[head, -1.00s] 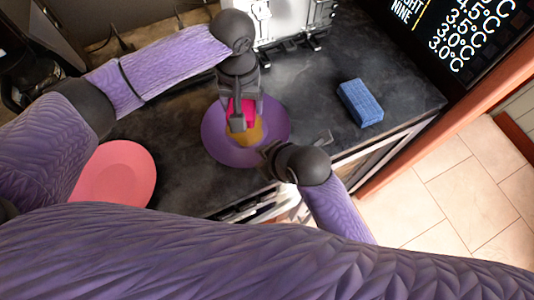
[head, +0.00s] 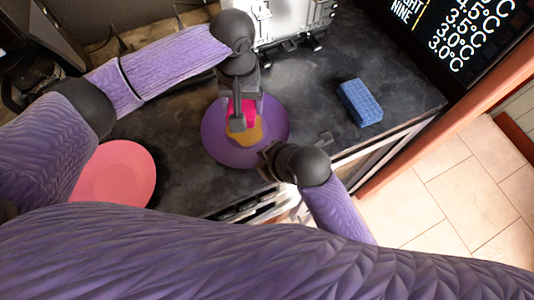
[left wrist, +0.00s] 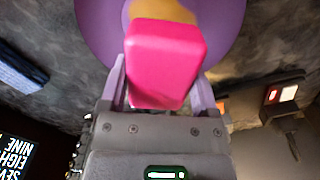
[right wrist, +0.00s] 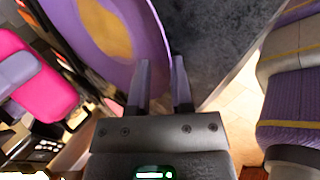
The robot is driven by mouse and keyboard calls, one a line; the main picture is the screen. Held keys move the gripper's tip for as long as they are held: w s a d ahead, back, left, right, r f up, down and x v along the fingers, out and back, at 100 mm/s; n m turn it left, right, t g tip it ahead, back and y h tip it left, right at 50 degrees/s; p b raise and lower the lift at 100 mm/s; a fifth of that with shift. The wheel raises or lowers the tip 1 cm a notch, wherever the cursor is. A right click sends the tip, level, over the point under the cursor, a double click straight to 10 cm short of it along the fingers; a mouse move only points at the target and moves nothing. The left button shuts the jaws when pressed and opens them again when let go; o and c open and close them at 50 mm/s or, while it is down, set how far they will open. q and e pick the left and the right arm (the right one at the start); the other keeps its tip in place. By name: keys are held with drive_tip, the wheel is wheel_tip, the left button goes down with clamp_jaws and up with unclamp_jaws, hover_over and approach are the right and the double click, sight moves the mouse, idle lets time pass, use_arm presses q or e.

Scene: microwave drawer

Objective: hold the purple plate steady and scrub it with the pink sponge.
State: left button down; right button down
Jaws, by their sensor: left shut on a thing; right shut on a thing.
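The purple plate (head: 217,135) lies near the front edge of the dark counter, with an orange-brown patch (head: 254,135) at its middle. My left gripper (head: 240,122) is shut on the pink sponge (left wrist: 165,62) and holds it over the patch. I cannot tell for sure whether the sponge touches the plate. My right gripper (head: 268,160) is at the plate's front right rim, shut on it. In the right wrist view the plate (right wrist: 130,65) reaches down to between the fingers (right wrist: 160,95), and the pink sponge (right wrist: 35,85) shows at left.
A blue sponge (head: 360,103) lies on the counter to the right. A pink plate (head: 115,175) lies at left, partly behind my left arm. A metal rack-like object (head: 290,22) stands behind the purple plate. The counter (head: 320,90) is clear between plate and blue sponge.

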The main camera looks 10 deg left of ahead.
sight(236, 150)
idle(0.5)
use_arm(q)
drive_tip(key=shift+f, duration=2.9)
drive_tip(key=shift+f, duration=0.6)
